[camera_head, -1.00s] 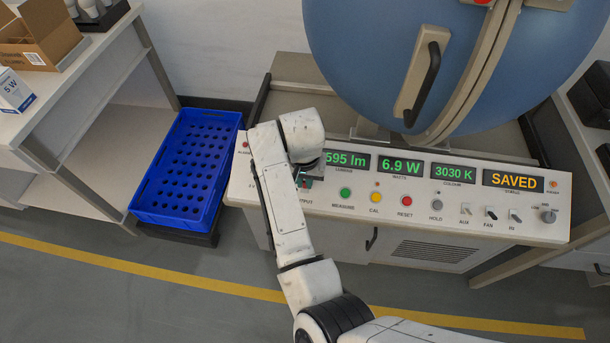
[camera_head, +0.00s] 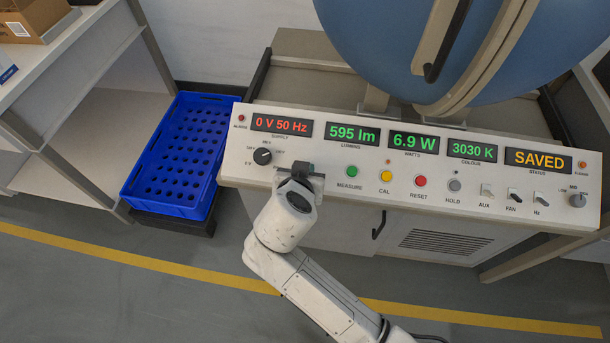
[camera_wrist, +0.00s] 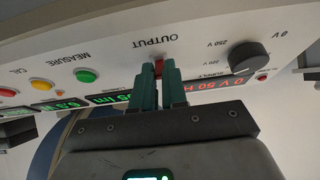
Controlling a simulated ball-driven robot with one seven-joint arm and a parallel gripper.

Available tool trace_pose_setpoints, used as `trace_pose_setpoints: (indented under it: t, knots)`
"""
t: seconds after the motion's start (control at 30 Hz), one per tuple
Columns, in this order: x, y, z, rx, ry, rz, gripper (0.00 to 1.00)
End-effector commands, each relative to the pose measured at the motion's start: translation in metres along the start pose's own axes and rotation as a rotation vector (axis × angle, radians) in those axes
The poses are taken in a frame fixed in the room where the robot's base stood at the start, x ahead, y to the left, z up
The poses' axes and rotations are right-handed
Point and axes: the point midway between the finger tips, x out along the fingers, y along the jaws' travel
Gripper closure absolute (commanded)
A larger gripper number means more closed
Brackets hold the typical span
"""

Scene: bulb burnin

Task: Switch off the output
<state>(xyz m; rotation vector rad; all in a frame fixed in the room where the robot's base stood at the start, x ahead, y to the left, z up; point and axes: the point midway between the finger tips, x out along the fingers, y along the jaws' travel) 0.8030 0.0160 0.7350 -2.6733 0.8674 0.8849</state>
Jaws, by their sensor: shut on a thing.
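The control panel (camera_head: 330,194) spans the head view. Its supply display (camera_head: 282,125) reads "0 V 50 Hz" in red. The output switch shows in the wrist view as a small red piece (camera_wrist: 159,68) beside the OUTPUT label, which appears upside down. My gripper (camera_wrist: 158,72) has its teal fingers on either side of this red piece and is shut on it. In the head view my gripper (camera_head: 302,169) is at the panel, between the black voltage knob (camera_head: 262,156) and the green MEASURE button (camera_head: 352,171), and hides the switch.
The status display (camera_head: 537,158) reads "SAVED". A blue sphere (camera_head: 400,45) stands behind. A blue crate (camera_head: 166,208) is at left.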

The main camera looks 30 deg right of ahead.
Motion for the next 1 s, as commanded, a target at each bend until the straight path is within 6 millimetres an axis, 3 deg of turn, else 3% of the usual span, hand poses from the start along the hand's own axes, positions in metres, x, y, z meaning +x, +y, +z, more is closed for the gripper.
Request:
trace_pose_setpoints:
  t: [0.3,0.87,0.9,1.0]
  knots:
    - [0.0012,-0.0004,0.0058,0.001,0.11,-0.002,1.0]
    - [-0.0007,-0.0009,0.0042,0.0,0.133,-0.002,1.0]
    - [-0.0007,-0.0009,0.0042,0.0,0.133,-0.002,0.84]
    - [-0.0005,-0.0007,0.0045,0.0,0.132,-0.001,0.74]
